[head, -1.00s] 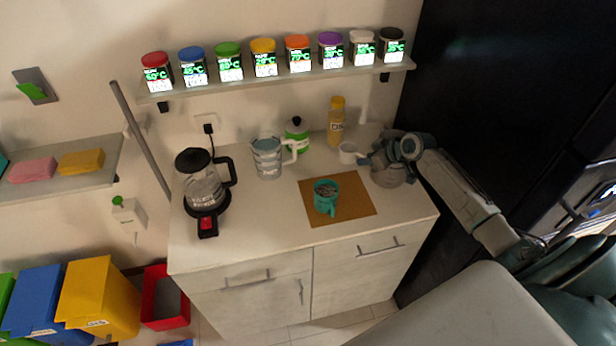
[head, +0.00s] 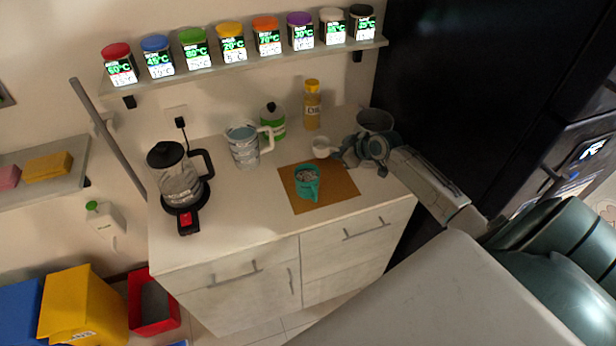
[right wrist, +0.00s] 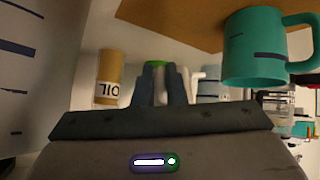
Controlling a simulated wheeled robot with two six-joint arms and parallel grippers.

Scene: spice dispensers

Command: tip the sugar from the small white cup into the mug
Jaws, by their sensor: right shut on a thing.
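The teal mug (head: 307,188) stands upright on the brown mat (head: 338,184), with pale contents showing inside its rim. It also shows close by in the right wrist view (right wrist: 252,52). My right gripper (head: 340,155) is shut on the small white cup (head: 321,147), behind and slightly right of the mug in the head view. The cup is apart from the mug; its contents and exact tilt are too small to tell. In the right wrist view my fingers (right wrist: 163,85) hide most of what is between them. My left gripper is out of view.
A striped jug (head: 243,147), a green-and-white bottle (head: 272,122) and an oil bottle (head: 312,108) stand behind the mat. A coffee pot (head: 178,180) stands at the left. A shelf (head: 240,69) of several jars hangs above. The counter's front left is clear.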

